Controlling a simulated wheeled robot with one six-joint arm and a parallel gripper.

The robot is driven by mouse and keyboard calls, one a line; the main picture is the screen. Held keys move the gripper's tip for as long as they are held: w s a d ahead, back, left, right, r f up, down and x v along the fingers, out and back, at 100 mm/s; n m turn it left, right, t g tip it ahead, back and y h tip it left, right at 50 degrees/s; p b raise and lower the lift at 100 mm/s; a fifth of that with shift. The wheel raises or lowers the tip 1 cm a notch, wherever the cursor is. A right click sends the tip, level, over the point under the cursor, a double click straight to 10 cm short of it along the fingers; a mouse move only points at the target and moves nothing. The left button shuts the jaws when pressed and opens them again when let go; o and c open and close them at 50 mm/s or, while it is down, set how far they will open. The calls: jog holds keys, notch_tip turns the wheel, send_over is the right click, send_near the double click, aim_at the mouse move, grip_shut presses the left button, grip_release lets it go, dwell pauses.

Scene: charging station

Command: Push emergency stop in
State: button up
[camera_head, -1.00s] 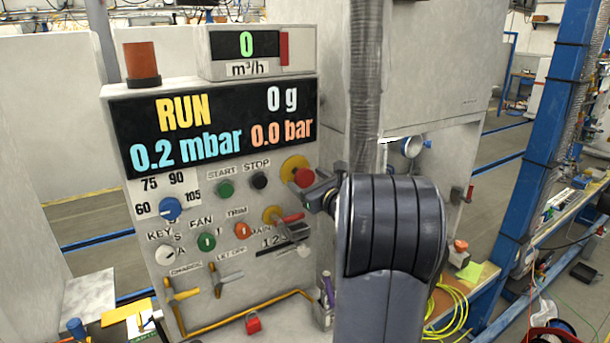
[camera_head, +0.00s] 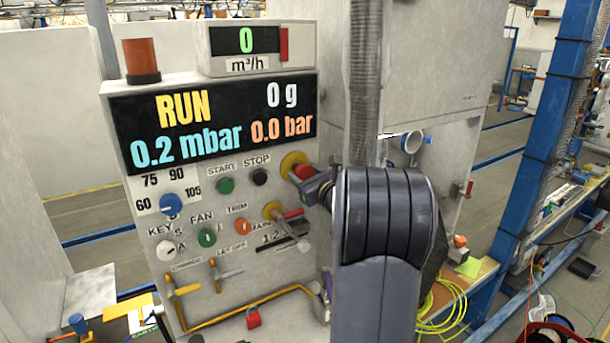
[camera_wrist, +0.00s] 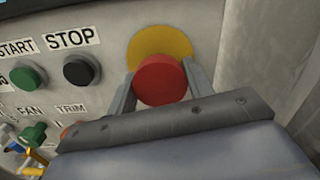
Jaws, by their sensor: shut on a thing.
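The emergency stop is a red mushroom button (camera_wrist: 160,80) on a yellow round plate (camera_wrist: 159,43), at the right of the control panel. In the head view the red button (camera_head: 303,172) and yellow plate (camera_head: 291,161) show just left of my arm. My gripper (camera_wrist: 160,88) has one finger on each side of the red button and is shut on it. In the head view my gripper (camera_head: 311,181) is seen from behind and partly hides the button's lower side. The display reads RUN. I cannot tell how far in the button sits.
The black STOP button (camera_head: 260,177) and green START button (camera_head: 225,186) are left of the emergency stop. Below it are a red-handled main switch (camera_head: 288,214) and the orange TRIM knob (camera_head: 240,232). A grey hose (camera_head: 364,90) runs vertically behind my arm.

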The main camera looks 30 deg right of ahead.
jog(key=c, duration=0.4)
jog(key=shift+w+f+b, duration=0.1)
jog(key=shift+w+b, duration=0.6)
jog(key=shift+w, duration=0.05)
jog(key=shift+c, duration=0.2)
jog(key=shift+r, duration=0.2)
jog(key=o, duration=1.4)
jog(key=shift+f, duration=0.1)
jog(key=shift+c, duration=0.2)
jog(key=s+b, duration=0.2)
jog(key=s, duration=0.8)
jog(key=shift+s+a, duration=0.3)
jog(key=shift+s, duration=0.05)
